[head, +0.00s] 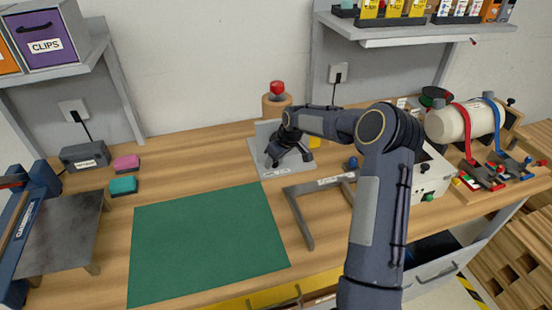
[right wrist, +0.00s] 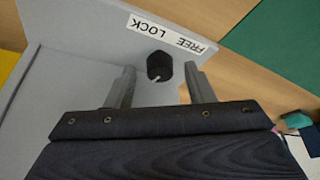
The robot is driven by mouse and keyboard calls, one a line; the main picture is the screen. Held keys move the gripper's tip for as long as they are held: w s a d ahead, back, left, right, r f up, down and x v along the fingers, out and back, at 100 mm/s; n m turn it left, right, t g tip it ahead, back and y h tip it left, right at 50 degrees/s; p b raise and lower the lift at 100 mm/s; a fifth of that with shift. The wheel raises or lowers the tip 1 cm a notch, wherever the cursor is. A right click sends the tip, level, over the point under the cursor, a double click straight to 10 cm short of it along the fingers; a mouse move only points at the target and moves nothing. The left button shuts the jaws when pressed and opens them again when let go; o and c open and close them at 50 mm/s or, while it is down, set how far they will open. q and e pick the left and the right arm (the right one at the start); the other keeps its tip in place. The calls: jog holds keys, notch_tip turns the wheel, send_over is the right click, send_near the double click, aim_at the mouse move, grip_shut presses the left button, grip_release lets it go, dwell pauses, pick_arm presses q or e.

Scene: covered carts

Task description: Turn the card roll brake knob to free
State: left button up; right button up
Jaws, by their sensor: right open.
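The brake knob (right wrist: 160,66) is small and black with a white pointer mark, on a grey plate (right wrist: 75,75). A white label (right wrist: 168,32) reading FREE and LOCK sits beside it, upside down in the right wrist view. The pointer mark faces away from the label, toward my gripper. My right gripper (right wrist: 159,72) is open, with one finger on each side of the knob; a gap shows on both sides. In the head view the right gripper (head: 275,158) is over the grey stand (head: 255,152) and hides the knob. My left gripper is not in view.
A strapped cream cylinder (head: 465,122) is at the right. Pink (head: 126,163) and teal (head: 123,185) blocks lie left.

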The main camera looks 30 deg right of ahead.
jog(key=a+b+v, duration=0.1)
jog(key=v, duration=0.6)
jog(key=shift+d+r, duration=0.4)
jog(key=shift+d, duration=0.15)
jog(key=shift+s, duration=0.15)
